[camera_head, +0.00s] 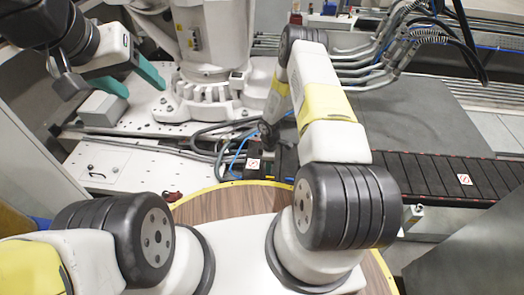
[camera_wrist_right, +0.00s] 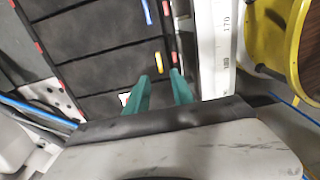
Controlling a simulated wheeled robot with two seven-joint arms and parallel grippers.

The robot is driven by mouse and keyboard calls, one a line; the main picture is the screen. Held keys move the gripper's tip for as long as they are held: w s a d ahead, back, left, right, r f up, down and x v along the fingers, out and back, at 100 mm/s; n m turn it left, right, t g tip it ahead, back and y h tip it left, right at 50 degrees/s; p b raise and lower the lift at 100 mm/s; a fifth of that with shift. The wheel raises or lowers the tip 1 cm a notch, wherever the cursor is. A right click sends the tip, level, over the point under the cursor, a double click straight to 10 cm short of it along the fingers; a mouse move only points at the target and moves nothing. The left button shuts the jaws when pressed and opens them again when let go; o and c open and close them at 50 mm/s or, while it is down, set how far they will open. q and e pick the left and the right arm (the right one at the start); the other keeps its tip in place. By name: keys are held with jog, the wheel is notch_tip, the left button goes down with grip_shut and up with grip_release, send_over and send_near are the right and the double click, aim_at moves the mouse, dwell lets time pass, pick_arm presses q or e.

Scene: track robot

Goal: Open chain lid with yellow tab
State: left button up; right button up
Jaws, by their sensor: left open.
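The chain lid shows in the right wrist view as dark panels (camera_wrist_right: 105,65) with small red marks along their edges. A small upright yellow tab (camera_wrist_right: 159,62) is at the panels' right edge. My right gripper (camera_wrist_right: 160,76) has two teal fingers, parted and empty, with the yellow tab just beyond the gap between their tips. I cannot tell whether they touch it. In the head view my forearm hides the right gripper and the yellow tab. My left gripper (camera_head: 145,89) is open and empty at the upper left, over a grey block on the white base plate.
A blue tab (camera_wrist_right: 147,12) lies further along the lid edge. A white marked rail (camera_wrist_right: 218,50) runs beside it. In the head view, the black segmented chain (camera_head: 450,175) extends right, cables lie at centre, and a white machine (camera_head: 210,50) stands behind. A round wooden surface (camera_head: 225,200) is in front.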

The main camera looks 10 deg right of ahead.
aim_at(269, 177)
notch_tip(269, 177, down, 7)
jog(key=shift+f, duration=0.1)
dwell(0.3)
jog(key=shift+c, duration=0.2)
grip_shut()
dwell(1.2)
